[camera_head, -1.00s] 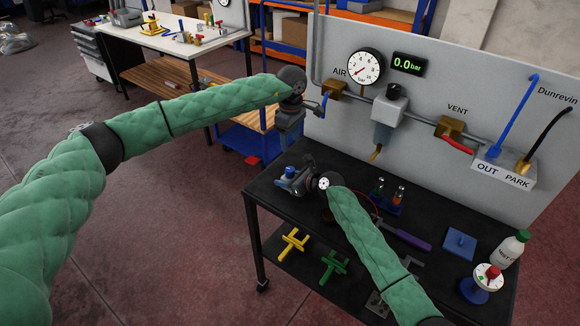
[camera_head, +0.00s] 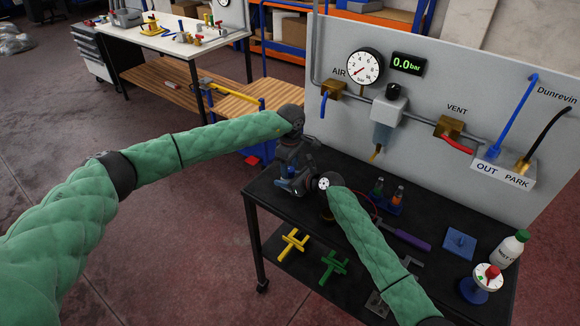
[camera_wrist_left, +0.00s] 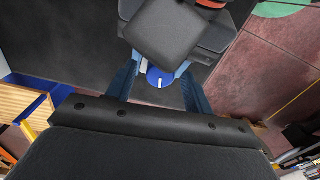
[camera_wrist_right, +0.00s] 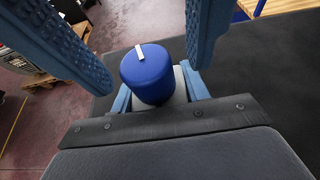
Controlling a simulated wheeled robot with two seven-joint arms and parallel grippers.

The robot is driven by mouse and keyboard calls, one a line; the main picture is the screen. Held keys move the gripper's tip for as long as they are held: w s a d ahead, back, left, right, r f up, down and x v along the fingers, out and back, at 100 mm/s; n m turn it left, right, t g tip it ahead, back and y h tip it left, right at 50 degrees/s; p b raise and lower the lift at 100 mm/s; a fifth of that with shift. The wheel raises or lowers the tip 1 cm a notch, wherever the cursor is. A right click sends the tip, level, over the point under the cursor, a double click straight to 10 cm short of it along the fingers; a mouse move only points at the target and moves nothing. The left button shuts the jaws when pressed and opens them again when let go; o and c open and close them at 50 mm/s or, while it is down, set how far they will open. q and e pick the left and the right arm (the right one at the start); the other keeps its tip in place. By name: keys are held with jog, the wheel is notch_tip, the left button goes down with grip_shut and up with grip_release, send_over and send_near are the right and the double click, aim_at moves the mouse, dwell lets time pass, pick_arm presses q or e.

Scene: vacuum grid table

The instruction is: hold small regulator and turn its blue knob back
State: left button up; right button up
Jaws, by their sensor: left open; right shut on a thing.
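The small regulator's blue knob (camera_wrist_right: 147,72) is a round cap with a white mark on top. It also shows in the left wrist view (camera_wrist_left: 158,78). My right gripper (camera_wrist_right: 160,98) is shut on the regulator's grey body (camera_wrist_right: 178,88), below the knob, and holds it upright above the bench. My left gripper (camera_head: 288,166) is open and points down from above, one finger on each side of the knob, with gaps visible in the right wrist view. Exact fingertip depth is hard to tell. In the head view the grippers largely hide the regulator.
Behind stands a grey panel (camera_head: 440,80) with pipes, a dial gauge (camera_head: 365,67) and a display (camera_head: 408,63) reading 0.0 bar.

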pick_arm(q)
jog(key=c, duration=1)
jog(key=shift+n, duration=0.3)
jog(key=shift+n, duration=2.7)
jog(key=o, duration=1)
